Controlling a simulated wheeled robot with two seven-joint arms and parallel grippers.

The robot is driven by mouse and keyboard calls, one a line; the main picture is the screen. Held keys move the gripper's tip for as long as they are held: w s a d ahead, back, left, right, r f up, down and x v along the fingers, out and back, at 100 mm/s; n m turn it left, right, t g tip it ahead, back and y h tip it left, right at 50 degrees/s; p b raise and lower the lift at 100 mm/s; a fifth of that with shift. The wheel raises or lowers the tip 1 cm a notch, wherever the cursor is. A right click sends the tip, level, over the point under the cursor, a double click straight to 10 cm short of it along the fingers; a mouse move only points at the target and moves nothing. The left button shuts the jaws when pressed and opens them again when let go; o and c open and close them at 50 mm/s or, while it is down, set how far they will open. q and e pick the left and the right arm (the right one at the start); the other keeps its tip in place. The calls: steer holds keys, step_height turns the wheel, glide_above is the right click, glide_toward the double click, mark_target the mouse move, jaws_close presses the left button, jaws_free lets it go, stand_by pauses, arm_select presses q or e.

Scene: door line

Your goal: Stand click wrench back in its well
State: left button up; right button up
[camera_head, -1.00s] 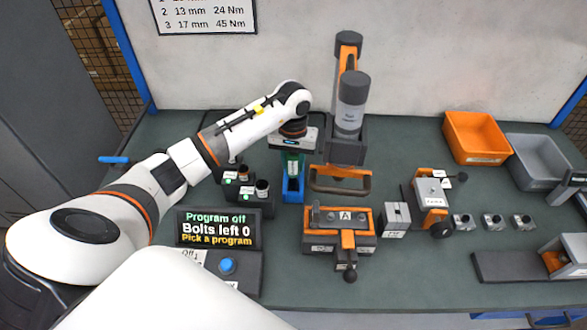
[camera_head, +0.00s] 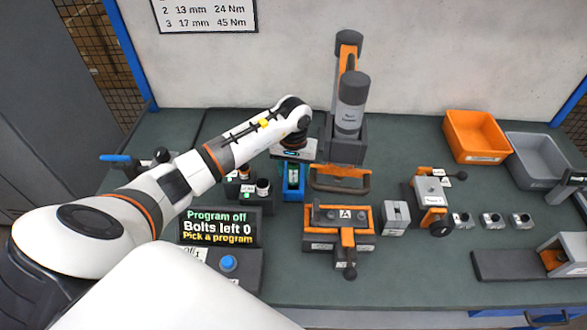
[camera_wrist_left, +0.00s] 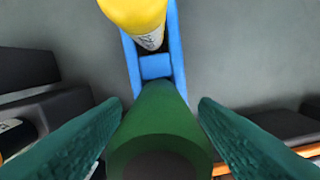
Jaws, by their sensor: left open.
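A blue well (camera_head: 292,192) stands on the bench left of the orange-handled fixture, and it also shows in the left wrist view (camera_wrist_left: 155,67). A green cylinder with a dark end, which looks like the click wrench's grip (camera_wrist_left: 160,120), stands at the well. My left gripper (camera_head: 292,166) is right above the well. In the left wrist view its two green fingers (camera_wrist_left: 160,108) are open on either side of the green cylinder, with slim gaps. A yellow cylinder with a label (camera_wrist_left: 138,12) shows at the well's far end. The wrench's lower end is hidden. My right gripper is not in view.
A grey holder (camera_head: 345,150) with a tall dark cylinder stands close right of the well. Small dark blocks (camera_head: 245,190) stand close left. The display (camera_head: 219,228) reads "Program off, Bolts left 0". An orange bin (camera_head: 475,137) and a grey bin are at right.

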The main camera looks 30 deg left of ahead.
arm_select(q)
steer(key=shift+r, duration=0.55)
step_height(320, 180, up, 10)
steer(key=b, duration=0.3)
steer(key=shift+r, duration=0.6)
